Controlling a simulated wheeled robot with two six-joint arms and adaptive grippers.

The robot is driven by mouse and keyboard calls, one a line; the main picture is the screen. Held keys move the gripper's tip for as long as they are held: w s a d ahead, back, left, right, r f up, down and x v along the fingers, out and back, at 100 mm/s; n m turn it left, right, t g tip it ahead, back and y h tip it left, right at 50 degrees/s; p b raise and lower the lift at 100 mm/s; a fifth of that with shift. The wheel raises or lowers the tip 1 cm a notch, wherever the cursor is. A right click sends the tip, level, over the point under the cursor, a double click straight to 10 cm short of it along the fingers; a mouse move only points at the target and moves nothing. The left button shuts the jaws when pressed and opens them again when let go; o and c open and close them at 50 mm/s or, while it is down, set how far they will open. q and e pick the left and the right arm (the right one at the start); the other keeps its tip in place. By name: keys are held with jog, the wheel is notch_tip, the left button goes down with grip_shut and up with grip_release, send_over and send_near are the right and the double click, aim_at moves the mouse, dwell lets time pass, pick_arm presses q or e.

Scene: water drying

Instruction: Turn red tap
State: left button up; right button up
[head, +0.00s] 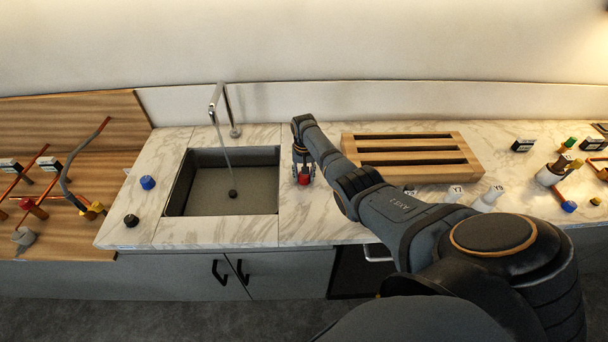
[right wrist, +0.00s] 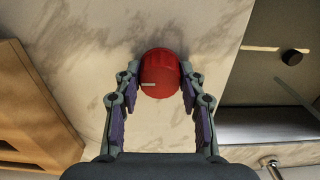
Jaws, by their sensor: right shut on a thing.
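The red tap (head: 304,178) is a small red knob on the marble counter, just right of the sink. In the right wrist view the red tap (right wrist: 160,73) has a short pale mark on its top. My right gripper (head: 303,170) reaches down over it from above. In the right wrist view the fingers of my right gripper (right wrist: 160,84) are shut on the red tap, one on each side. The lower part of the tap is hidden by the fingers. My left gripper is not in view.
The sink (head: 180,190) holds a dark drain plug, with a chrome faucet (head: 233,110) behind it. A blue knob (head: 147,182) and a black knob (head: 131,220) sit left of the sink. A slatted wooden rack (head: 462,173) stands to the right. White bottles stand near the front edge.

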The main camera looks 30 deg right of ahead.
jog(key=o, duration=1.1)
jog(key=shift+o, duration=0.2)
jog(key=shift+r, duration=0.2)
notch_tip(320, 180, up, 12)
jog(key=shift+f, duration=0.2)
